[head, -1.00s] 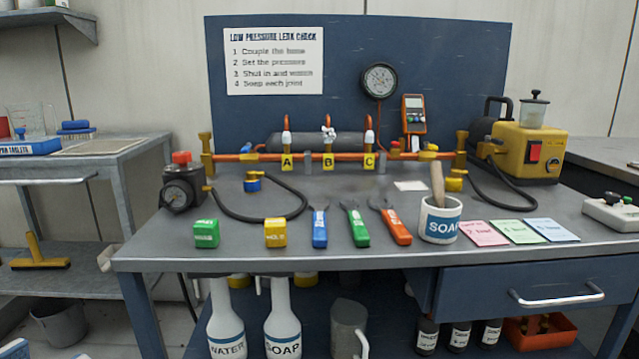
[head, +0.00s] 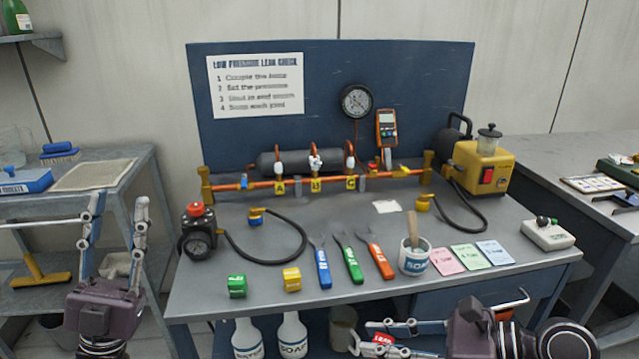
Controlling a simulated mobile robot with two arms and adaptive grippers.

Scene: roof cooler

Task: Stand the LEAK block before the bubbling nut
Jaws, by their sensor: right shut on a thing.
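A red block (head: 382,339) with white lettering, apparently LEAK, is at the bottom edge, held by my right gripper (head: 372,336), which is shut on it in front of the bench and below its top. A copper pipe (head: 240,186) runs along the back of the bench with three joints tagged A, B and C. White foam sits at each; the foam at B (head: 316,163) looks larger and more ragged than at A (head: 279,169) and C (head: 350,163). My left gripper (head: 118,203) is open and empty, left of the bench.
On the bench front stand a green block (head: 237,286), a yellow block (head: 291,279), blue (head: 323,268), green (head: 351,262) and orange (head: 381,262) wrenches and a soap pot (head: 413,260). A black hose (head: 265,262) curves at left.

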